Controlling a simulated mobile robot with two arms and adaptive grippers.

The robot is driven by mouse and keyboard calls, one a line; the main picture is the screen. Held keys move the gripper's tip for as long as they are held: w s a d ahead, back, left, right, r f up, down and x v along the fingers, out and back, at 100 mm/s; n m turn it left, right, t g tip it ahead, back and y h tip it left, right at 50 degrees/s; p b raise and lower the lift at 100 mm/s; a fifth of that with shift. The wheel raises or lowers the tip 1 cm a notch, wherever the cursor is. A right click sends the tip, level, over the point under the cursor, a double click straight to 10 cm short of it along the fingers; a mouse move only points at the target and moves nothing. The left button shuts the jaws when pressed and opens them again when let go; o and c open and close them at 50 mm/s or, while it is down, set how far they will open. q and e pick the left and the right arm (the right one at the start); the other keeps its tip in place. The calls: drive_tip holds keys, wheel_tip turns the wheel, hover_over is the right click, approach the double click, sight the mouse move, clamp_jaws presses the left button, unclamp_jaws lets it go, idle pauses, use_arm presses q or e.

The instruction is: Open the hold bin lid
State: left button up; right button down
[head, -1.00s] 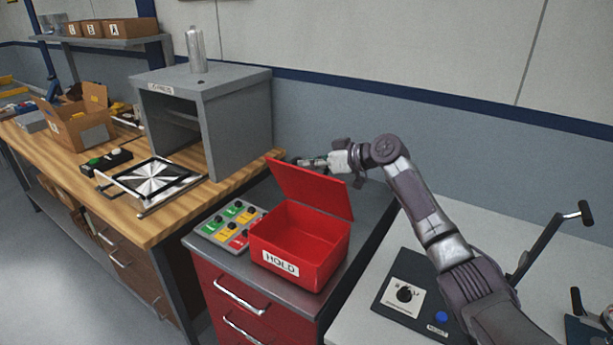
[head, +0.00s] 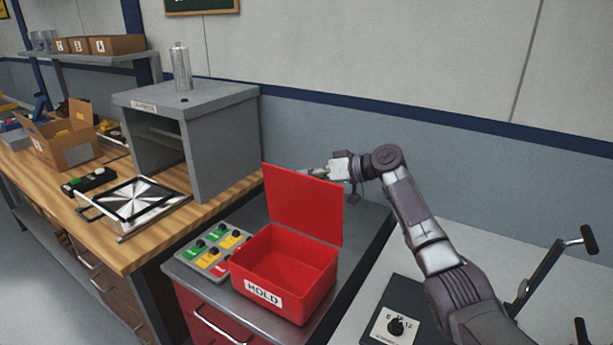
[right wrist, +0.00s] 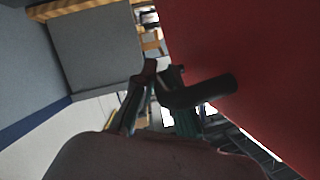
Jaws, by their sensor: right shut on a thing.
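The red hold bin (head: 265,294), labelled HOLD, sits on the grey top of a red drawer cabinet. Its red lid (head: 302,204) stands raised at the back edge, its inner face towards the head camera, and the bin looks empty. My right gripper (head: 318,170) is behind the lid near its upper edge, its fingertips partly hidden. In the right wrist view the lid's outer face (right wrist: 240,60) fills the right side. The fingers (right wrist: 158,72) are shut on a dark handle (right wrist: 205,91) beside it. My left gripper is out of view.
A button panel (head: 212,250) lies just left of the bin. A grey open-fronted box (head: 225,140) with a metal bottle (head: 181,68) on top stands on the wooden bench behind.

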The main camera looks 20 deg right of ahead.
drive_tip(key=shift+f, duration=0.1)
drive_tip(key=c, duration=1.5)
unclamp_jaws()
drive_tip(key=v, duration=1.2)
